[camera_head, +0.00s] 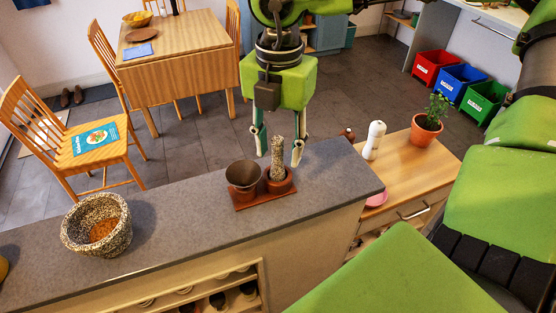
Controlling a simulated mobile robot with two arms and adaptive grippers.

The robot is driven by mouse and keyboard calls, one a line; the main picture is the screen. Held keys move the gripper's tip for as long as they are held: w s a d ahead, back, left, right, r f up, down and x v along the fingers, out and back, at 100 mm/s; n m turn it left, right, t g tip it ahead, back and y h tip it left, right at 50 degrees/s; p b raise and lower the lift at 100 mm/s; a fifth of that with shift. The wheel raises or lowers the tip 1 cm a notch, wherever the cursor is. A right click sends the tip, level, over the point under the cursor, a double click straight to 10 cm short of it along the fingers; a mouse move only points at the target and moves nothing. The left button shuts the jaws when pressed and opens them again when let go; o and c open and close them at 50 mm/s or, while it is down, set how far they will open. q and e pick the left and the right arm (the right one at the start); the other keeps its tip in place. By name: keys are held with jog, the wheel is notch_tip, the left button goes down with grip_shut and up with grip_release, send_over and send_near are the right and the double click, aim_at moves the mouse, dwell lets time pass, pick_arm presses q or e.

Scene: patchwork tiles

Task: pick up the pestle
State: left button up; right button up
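The pestle (277,160) is a speckled grey stone rod. It stands upright in a small round reddish-brown cup (279,182) on a wooden base on the grey counter. My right gripper (279,153) points down from above. Its two fingers are spread wide, with one on each side of the pestle in the picture and a gap to it. I cannot tell whether the fingers are level with it in depth. The pestle's lower end is hidden in the cup. My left gripper is not in view.
A dark cup (243,174) stands beside the pestle on the same base. A speckled mortar (96,240) holding orange-brown powder is at the left of the counter (180,213). A white mill (374,140) and potted plant (425,131) stand on the wooden cabinet. Counter between mortar and base is clear.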

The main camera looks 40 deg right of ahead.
aim_at(277, 157)
jog(key=shift+w+f+p, duration=0.15)
jog(key=shift+f+p, duration=0.2)
jog(key=shift+f, duration=0.6)
jog(key=shift+w+f+p, duration=0.1)
jog(key=shift+f+p, duration=0.25)
jog(key=shift+f, duration=0.55)
jog(key=shift+s, duration=0.15)
grip_shut()
jog(key=shift+r, duration=0.2)
